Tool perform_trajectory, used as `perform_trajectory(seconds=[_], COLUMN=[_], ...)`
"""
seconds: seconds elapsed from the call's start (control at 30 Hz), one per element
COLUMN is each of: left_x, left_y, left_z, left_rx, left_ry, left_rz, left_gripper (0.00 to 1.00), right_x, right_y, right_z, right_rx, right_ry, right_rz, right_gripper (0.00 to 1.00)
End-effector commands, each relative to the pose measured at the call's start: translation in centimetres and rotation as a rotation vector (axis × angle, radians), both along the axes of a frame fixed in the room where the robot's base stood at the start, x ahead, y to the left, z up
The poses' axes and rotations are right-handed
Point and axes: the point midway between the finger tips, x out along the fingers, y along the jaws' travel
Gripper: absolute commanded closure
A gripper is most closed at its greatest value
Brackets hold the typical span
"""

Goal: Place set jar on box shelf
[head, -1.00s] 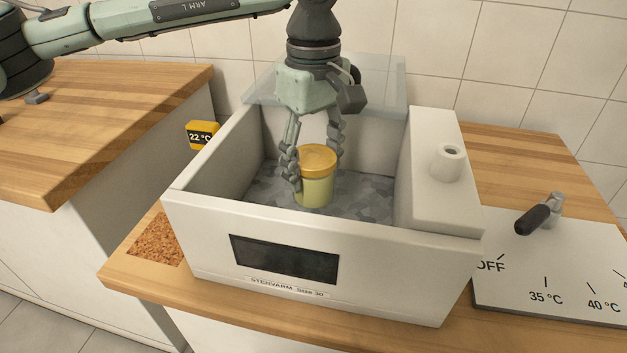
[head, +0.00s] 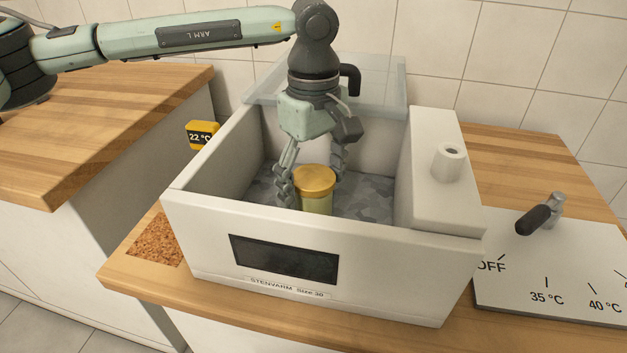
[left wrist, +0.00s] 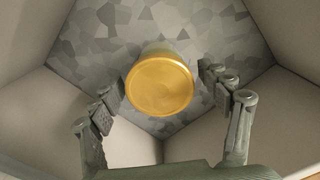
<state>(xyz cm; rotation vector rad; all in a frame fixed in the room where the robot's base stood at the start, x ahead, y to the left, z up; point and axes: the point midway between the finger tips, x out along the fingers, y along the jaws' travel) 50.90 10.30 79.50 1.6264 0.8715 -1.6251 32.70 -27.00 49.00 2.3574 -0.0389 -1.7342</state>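The jar, pale yellow with a gold lid (head: 315,180), stands upright inside the white box (head: 200,215), on its grey stone-patterned floor (head: 372,202). My left gripper (head: 311,187) points down into the box with one finger on each side of the jar. In the left wrist view the lid (left wrist: 160,86) lies between the fingertips, with a small gap on each side, so the gripper is open around it. The jar's base is hidden by the front wall in the head view. My right gripper is not in view.
A clear lid (head: 380,75) stands behind the box. A white block with a knob (head: 449,157) fills the box's right side. A dial panel with a lever (head: 540,213) is to the right, a cork mat (head: 157,241) and a 22 °C display (head: 201,136) to the left.

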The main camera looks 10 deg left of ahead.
Motion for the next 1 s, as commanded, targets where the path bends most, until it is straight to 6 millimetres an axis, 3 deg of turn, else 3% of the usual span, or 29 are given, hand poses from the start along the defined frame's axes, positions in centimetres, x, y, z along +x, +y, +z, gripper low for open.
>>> perform_trajectory(seconds=[0.37,0.43,0.8,1.0], left_x=[0.0,0.0,0.1,0.1], left_y=[0.0,0.0,0.0,0.0], left_z=[0.4,0.8,8.6,11.5], left_rx=[0.0,0.0,-0.001,0.0], left_ry=[0.0,-0.002,-0.003,-0.001], left_rz=[0.0,0.0,0.0,-0.001], left_gripper=[0.2,0.2,0.2,0.2], right_x=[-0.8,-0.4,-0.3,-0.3], right_y=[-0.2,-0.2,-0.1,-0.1], right_z=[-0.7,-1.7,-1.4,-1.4], right_rx=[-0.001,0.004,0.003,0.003], right_ry=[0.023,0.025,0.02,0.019], right_rz=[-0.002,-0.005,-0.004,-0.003], right_gripper=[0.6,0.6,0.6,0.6])
